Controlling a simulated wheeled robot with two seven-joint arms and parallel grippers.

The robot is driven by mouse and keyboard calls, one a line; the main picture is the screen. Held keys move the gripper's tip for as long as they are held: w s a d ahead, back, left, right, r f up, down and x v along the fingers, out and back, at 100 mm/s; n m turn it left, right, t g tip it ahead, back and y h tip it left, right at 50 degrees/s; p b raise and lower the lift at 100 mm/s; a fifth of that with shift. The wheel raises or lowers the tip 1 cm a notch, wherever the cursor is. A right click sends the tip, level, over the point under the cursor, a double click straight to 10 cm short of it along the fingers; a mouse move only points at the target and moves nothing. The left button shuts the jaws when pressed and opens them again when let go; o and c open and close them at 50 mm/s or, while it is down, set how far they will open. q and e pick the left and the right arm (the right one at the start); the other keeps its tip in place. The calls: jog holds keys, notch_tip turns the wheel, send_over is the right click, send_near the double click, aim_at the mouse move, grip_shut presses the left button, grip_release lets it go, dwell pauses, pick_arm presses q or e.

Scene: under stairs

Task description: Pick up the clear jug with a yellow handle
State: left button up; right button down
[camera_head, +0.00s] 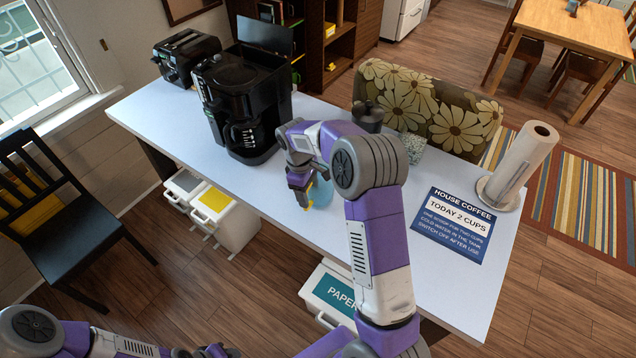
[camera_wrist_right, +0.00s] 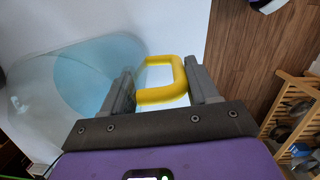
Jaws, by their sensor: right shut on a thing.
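The clear jug (camera_head: 321,191) stands near the front edge of the white counter, partly hidden behind my right gripper (camera_head: 299,190). It looks pale blue inside. In the right wrist view the jug (camera_wrist_right: 75,85) fills the left side, and its yellow handle (camera_wrist_right: 177,72) lies between the two grey fingers of my right gripper (camera_wrist_right: 160,84). The right gripper is shut on the handle. I cannot tell whether the jug's base touches the counter. My left arm lies low at the lower left of the head view, and its fingers cannot be made out.
A black coffee maker (camera_head: 243,100) and a toaster (camera_head: 186,55) stand at the counter's far left. A dark lidded pot (camera_head: 368,113) and a speckled block (camera_head: 412,147) are behind my right arm. A blue sign (camera_head: 455,226) and paper towel roll (camera_head: 520,165) are at the right. Bins stand below.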

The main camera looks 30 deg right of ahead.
jog(key=shift+w+r, duration=0.1)
jog(key=shift+r, duration=0.1)
jog(key=shift+r, duration=0.15)
jog(key=shift+r+p, duration=0.4)
jog(key=shift+r, duration=4.3)
jog(key=c, duration=0.9)
grip_release()
grip_shut()
